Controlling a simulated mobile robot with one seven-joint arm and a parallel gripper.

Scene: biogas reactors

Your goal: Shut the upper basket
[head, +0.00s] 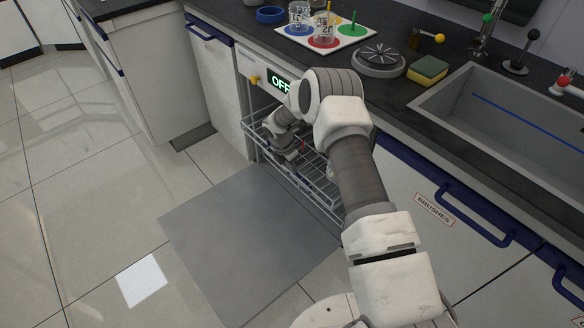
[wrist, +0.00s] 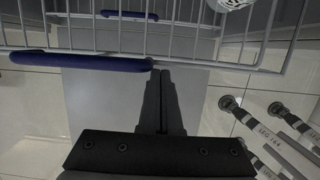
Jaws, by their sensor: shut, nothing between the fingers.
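The upper basket (head: 325,190) is a wire rack that stands out of the open washer under the counter, above the lowered door. In the wrist view its wire front and blue handle bar (wrist: 80,62) cross the top. My gripper (wrist: 163,74) is shut and empty, its fingertips close to the right end of that handle; I cannot tell if they touch. In the head view my arm hides part of the basket and the fingertips are hard to make out.
The washer door (head: 240,240) lies open and flat. A second blue handle (wrist: 130,15) shows through the wires. A glass-like item (wrist: 234,4) is at the wrist view's top edge. The counter holds a coloured-circle board (head: 325,42), a sponge (head: 427,70) and a sink (head: 510,110).

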